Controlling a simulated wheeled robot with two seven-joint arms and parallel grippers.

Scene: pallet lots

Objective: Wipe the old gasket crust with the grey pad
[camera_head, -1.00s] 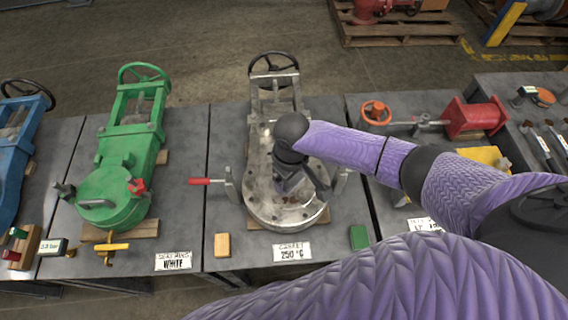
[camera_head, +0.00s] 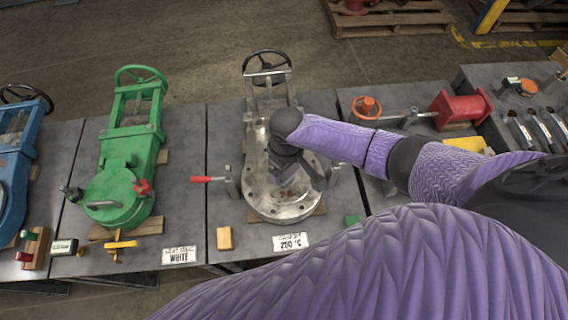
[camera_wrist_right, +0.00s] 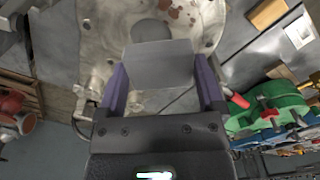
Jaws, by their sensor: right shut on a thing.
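The grey pad (camera_wrist_right: 160,65) is a flat grey sheet between the fingers of my right gripper (camera_wrist_right: 160,78), which is shut on it. In the head view my right gripper (camera_head: 292,178) is over the bare-metal valve's round flange (camera_head: 268,208). The old gasket crust (camera_wrist_right: 182,12) shows as reddish-brown patches on the flange face, just beyond the pad in the wrist view. I cannot tell whether the pad touches the metal. In the head view the gripper hides the pad and part of the flange. My left gripper is not in view.
A red-handled clamp (camera_head: 210,179) stands left of the flange. A yellow block (camera_head: 224,238), a "250 °C" card (camera_head: 290,242) and a partly hidden green block (camera_head: 352,220) lie at the front. A green valve (camera_head: 125,190) is left, a red-flanged one (camera_head: 460,108) right.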

